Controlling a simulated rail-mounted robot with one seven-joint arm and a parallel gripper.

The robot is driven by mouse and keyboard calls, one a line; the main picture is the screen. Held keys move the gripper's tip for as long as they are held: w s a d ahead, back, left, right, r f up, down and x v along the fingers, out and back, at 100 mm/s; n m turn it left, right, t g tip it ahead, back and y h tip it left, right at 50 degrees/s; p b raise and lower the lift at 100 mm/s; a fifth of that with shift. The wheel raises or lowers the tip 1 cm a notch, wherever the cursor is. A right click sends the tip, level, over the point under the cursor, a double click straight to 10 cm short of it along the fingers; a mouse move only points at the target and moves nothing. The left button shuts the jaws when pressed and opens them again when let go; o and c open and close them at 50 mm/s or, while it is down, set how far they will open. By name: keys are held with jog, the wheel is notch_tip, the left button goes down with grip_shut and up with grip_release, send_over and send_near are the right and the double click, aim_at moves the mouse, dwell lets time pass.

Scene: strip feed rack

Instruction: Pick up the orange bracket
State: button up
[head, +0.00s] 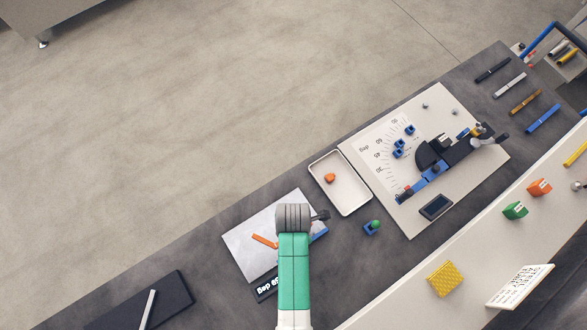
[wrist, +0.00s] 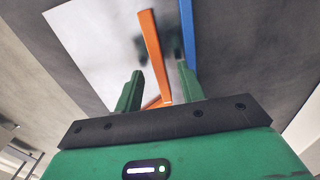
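The orange bracket (head: 263,241) lies on a pale, shiny sheet (head: 240,245) in the head view, left of my wrist, which hides part of the sheet. In the wrist view the bracket (wrist: 152,55) is a long orange strip with a bend at its near end. My gripper (wrist: 160,71) has its two green fingers apart, and the bracket shows between them in the picture. The bend lies low between the fingers, close to the gripper body. I see no finger contact and cannot tell the height gap. The fingers are hidden in the head view.
A blue strip (wrist: 187,35) lies right of the bracket, near the right finger. A white tray (head: 349,205) with a small orange piece stands right of the sheet, beside a panel with a bending fixture (head: 435,160). A dark pad (head: 125,300) lies at lower left.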

jog(key=shift+f, duration=0.7)
grip_shut()
jog(key=shift+w+d, duration=0.1)
jog(key=shift+r, duration=0.15)
notch_tip(320, 180, up, 10)
jog(key=p, duration=0.1)
